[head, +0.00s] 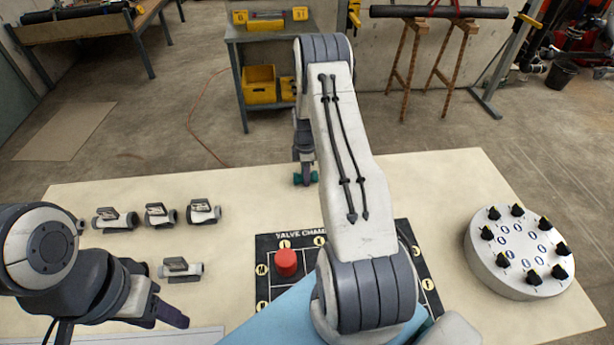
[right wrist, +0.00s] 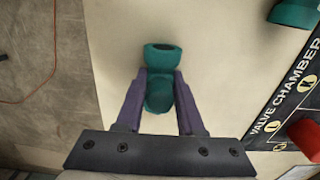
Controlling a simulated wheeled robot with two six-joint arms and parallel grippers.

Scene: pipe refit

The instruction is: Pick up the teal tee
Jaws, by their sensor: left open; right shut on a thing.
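The teal tee (right wrist: 162,56) is between the two purple fingers of my right gripper (right wrist: 160,84) in the right wrist view. The gripper is shut on it. In the head view the tee (head: 313,177) shows as small teal ends at both sides of my right gripper (head: 304,178), near the table's far edge. I cannot tell if it touches the table. A second teal piece (right wrist: 294,13) is partly in view at the top right of the right wrist view. My left gripper (head: 168,312) is open and empty at the lower left of the head view, over the table.
Several grey valves (head: 161,216) stand on the left of the cream table (head: 440,185). A black valve chamber board (head: 266,246) with a red cylinder (head: 286,262) lies mid-table, partly hidden by my right arm. A round white stand (head: 520,285) with black knobs is at right.

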